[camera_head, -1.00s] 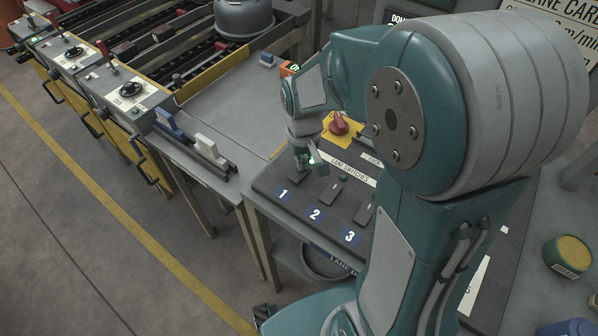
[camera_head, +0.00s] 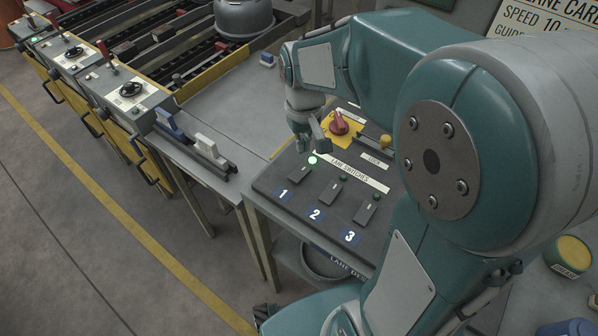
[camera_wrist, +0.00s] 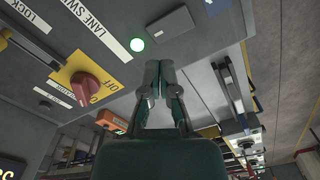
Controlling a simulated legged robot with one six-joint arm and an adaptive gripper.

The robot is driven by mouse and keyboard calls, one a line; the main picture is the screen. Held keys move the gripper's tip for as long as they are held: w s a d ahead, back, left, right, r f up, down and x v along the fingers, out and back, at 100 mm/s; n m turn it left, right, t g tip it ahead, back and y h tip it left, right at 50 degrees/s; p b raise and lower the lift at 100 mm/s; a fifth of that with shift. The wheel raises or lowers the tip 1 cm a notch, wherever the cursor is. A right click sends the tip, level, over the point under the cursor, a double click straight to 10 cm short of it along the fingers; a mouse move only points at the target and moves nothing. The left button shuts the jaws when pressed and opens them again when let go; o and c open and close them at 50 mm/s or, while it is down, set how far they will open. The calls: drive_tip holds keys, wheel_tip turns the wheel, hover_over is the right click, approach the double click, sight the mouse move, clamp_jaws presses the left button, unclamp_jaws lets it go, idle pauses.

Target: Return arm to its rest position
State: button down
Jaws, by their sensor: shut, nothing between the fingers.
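My gripper (camera_head: 318,140) is above the dark lane switch panel (camera_head: 262,186), near its back edge, beside the red knob (camera_head: 338,124) on its yellow plate. In the wrist view my gripper (camera_wrist: 159,65) is shut with nothing between its fingers, and the red knob (camera_wrist: 86,88) lies to its left. Switch 1 (camera_head: 300,172) has a lit green lamp (camera_head: 313,160). Switch 2 (camera_head: 327,190) and switch 3 (camera_head: 366,208) have darker lamps. My arm's elbow fills the right side of the head view.
A yellow-knobbed lever (camera_head: 385,141) stands right of the red knob. An orange box (camera_wrist: 118,122) shows in the wrist view. Grey boxes with levers line the left. A grease tin (camera_head: 571,255) sits at right.

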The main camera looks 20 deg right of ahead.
drive_tip(key=shift+r, duration=0.35)
drive_tip(key=shift+s+r, duration=0.1)
drive_tip(key=s+r+m+t, duration=0.1)
drive_tip(key=s+r+t, duration=0.4)
drive_tip(key=s, duration=0.9)
wheel_tip(320, 180, up, 3)
drive_tip(key=shift+t, duration=0.3)
